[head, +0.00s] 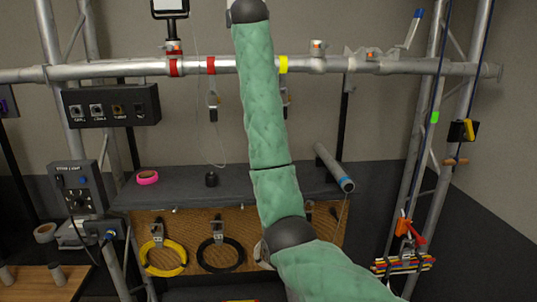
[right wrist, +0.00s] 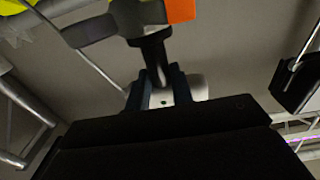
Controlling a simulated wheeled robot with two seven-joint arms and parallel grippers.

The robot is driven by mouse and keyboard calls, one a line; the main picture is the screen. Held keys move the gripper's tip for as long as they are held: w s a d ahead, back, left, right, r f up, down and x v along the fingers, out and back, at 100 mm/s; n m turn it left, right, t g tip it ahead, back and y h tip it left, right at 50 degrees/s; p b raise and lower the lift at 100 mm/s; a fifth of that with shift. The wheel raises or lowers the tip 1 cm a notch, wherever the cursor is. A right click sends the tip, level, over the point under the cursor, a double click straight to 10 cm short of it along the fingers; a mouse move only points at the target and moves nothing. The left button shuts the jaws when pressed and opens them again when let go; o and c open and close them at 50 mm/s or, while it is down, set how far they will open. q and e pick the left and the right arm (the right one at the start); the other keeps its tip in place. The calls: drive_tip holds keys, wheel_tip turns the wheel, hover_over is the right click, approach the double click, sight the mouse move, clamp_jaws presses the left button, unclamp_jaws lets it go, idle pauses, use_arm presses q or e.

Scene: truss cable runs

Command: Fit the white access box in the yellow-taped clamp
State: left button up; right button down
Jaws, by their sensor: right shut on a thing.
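A yellow tape band (head: 283,64) is on the horizontal truss pipe, just right of my right arm; my arm hides the pipe left of it. The right wrist view looks up at a grey clamp (right wrist: 90,28) with an orange part (right wrist: 181,10), a dark stem below it and yellow (right wrist: 10,7) at the top left corner. My right gripper (right wrist: 160,88) is shut on the white access box (right wrist: 196,86), mostly hidden behind the dark fingers, just below the clamp. I cannot tell whether box and stem touch. In the head view this gripper does not show. My left gripper is not in view.
Red tape bands (head: 211,65) and another clamp (head: 318,45) are along the pipe. A black socket box (head: 112,105) hangs at left. A shelf (head: 190,188) below holds a pink tape roll (head: 147,177) and a grey tube (head: 334,168). Upright trusses stand at both sides.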

idle(0.3)
drive_tip(key=c, duration=1.1)
unclamp_jaws()
drive_tip(key=shift+f, duration=0.1)
drive_tip(key=shift+c, duration=0.2)
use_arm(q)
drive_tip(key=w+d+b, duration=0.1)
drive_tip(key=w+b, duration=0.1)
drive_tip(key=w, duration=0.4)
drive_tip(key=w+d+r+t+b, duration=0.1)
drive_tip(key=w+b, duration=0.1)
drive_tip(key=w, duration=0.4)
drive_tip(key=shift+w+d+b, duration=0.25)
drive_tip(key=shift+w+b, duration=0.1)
use_arm(e)
drive_tip(key=s, duration=0.7)
drive_tip(key=shift+s+d, duration=0.2)
drive_tip(key=shift+s, duration=0.2)
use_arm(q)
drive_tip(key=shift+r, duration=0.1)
use_arm(e)
drive_tip(key=shift+f, duration=0.1)
